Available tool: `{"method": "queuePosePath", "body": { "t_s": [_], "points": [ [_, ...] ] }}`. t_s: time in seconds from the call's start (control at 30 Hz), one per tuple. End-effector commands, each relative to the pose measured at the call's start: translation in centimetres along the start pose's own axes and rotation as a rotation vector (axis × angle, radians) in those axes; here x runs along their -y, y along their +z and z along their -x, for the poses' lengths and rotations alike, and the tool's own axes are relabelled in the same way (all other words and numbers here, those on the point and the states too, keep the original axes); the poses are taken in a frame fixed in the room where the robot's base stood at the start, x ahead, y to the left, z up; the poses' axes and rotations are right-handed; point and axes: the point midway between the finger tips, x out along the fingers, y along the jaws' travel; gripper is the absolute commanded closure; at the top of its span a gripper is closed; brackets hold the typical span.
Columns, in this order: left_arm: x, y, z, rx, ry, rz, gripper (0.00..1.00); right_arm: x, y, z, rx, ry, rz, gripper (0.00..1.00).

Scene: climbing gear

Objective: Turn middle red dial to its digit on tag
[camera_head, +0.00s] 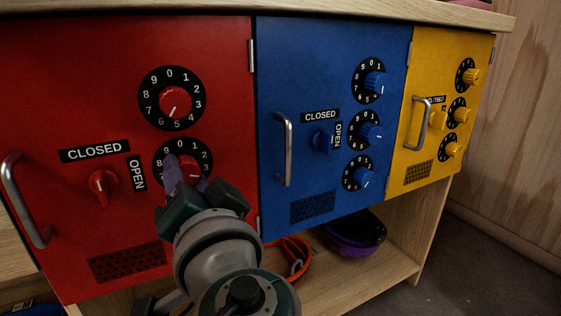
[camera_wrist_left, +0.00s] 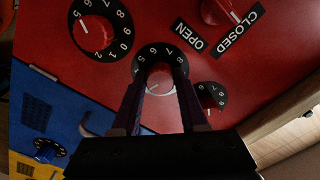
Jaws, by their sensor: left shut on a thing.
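The middle red dial (camera_head: 183,162) has a black ring of white digits on the red door (camera_head: 90,90). My left gripper (camera_head: 187,173) is at this dial, its fingers shut on either side of the red knob; the arm hides the ring's lower part. The left wrist view shows the same dial (camera_wrist_left: 160,72) between the fingers; its setting is not clear. The top red dial (camera_head: 175,102) has its white mark pointing down-left, around 5 or 6. The bottom red dial (camera_wrist_left: 95,32) shows only in the left wrist view. I see no tag with digits.
A red latch knob (camera_head: 103,184) sits beside CLOSED and OPEN labels. A metal handle (camera_head: 25,200) sticks out at left. The blue door (camera_head: 290,75) and yellow door (camera_head: 415,75) stand to the right. A purple-and-black item (camera_head: 355,232) lies on the shelf below.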

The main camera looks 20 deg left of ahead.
Motion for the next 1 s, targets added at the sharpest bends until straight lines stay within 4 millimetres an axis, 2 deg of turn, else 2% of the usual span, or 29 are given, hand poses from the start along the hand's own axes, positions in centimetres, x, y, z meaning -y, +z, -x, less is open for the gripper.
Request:
{"method": "queuePosePath", "body": {
  "t_s": [1.0],
  "points": [
    [0.3, -0.3, 0.0, -0.003, -0.002, -0.948, 1.0, -0.2, -1.6, 4.9, 0.0, 0.001, 0.001, 0.27]
  ]
}}
